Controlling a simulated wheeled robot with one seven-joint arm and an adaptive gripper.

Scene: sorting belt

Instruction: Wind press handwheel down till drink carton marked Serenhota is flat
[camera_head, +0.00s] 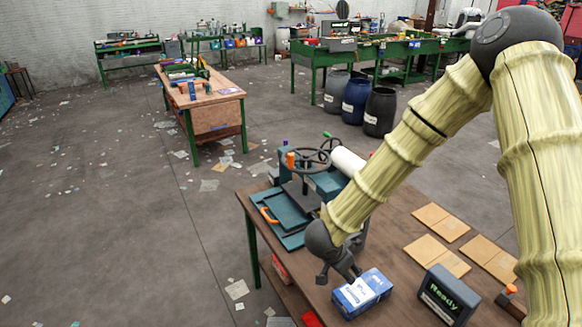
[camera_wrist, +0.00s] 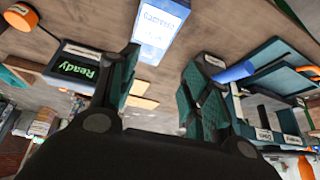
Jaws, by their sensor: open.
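The teal press (camera_head: 327,184) stands on the brown workbench, with a dark handwheel (camera_head: 306,160) on top. The wheel carries an orange grip (camera_head: 291,158). A blue and white carton (camera_head: 362,292) lies on the bench in front of the press; it also shows in the wrist view (camera_wrist: 162,28), where its printed name is too blurred to read surely. My gripper (camera_head: 340,276) is open and empty, pointing down just left of and above this carton, well below the handwheel. Its spread fingers show in the wrist view (camera_wrist: 160,85). My arm hides part of the press, and I cannot see what is under its plate.
A teal tray with an orange handle (camera_head: 270,216) lies left of the press. A display reading "Ready" (camera_head: 448,295) stands right of the carton. Flat tan panels (camera_head: 440,221) lie farther right. Other benches and barrels (camera_head: 379,111) stand behind; the floor at left is open.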

